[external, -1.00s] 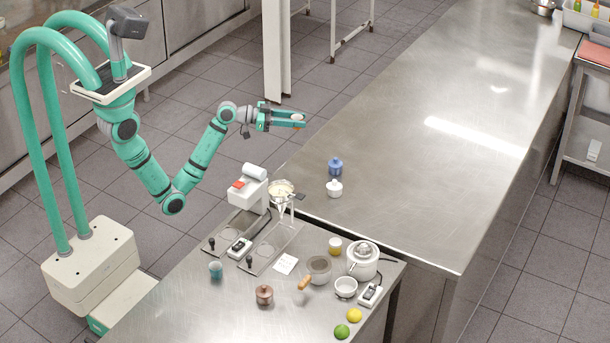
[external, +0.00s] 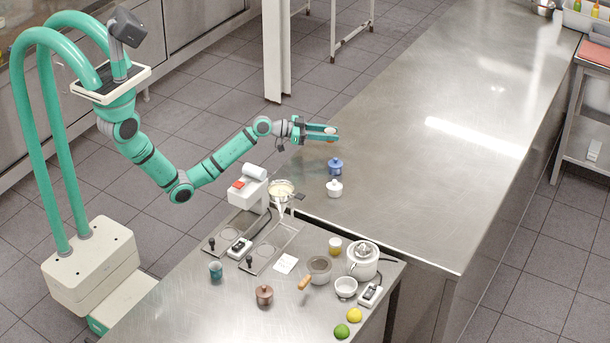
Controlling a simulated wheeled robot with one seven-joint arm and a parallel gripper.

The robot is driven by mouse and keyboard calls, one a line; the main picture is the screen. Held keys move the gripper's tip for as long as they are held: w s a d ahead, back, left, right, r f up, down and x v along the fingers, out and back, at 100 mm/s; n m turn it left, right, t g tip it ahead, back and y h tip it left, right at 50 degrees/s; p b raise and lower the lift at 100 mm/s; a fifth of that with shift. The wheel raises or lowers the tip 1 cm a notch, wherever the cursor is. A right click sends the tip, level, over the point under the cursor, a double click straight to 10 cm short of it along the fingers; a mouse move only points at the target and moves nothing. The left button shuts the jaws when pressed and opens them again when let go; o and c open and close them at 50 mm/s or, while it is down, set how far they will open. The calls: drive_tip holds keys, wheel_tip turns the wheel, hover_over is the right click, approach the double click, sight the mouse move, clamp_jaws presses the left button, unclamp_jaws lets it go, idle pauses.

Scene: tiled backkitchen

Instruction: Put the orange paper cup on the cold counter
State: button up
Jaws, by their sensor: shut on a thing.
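My gripper (external: 327,132) is shut on a small cup with a pale top and a little orange showing (external: 330,131), apparently the orange paper cup. The fingers hide most of it. The gripper is stretched out level, above the near left part of the long steel counter (external: 420,180), which I take to be the cold counter. The cup appears held above the surface; its exact height is hard to tell.
A blue lidded jar (external: 335,167) and a white lidded jar (external: 334,188) stand on the long counter just below the gripper in the picture. The nearer counter (external: 200,315) holds a juicer (external: 363,260), bowls, fruit and a scale-like device. The long counter's middle is clear.

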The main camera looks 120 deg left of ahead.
sight(330, 143)
drive_tip(key=shift+w+a+f, duration=0.2)
drive_tip(key=shift+a+f, duration=0.05)
drive_tip(key=shift+f, duration=0.1)
drive_tip(key=shift+w+a+f, duration=0.1)
drive_tip(key=shift+f, duration=1.6)
drive_tip(key=shift+f, duration=0.1)
drive_tip(key=o, duration=1.1)
drive_tip(key=v, duration=1.2)
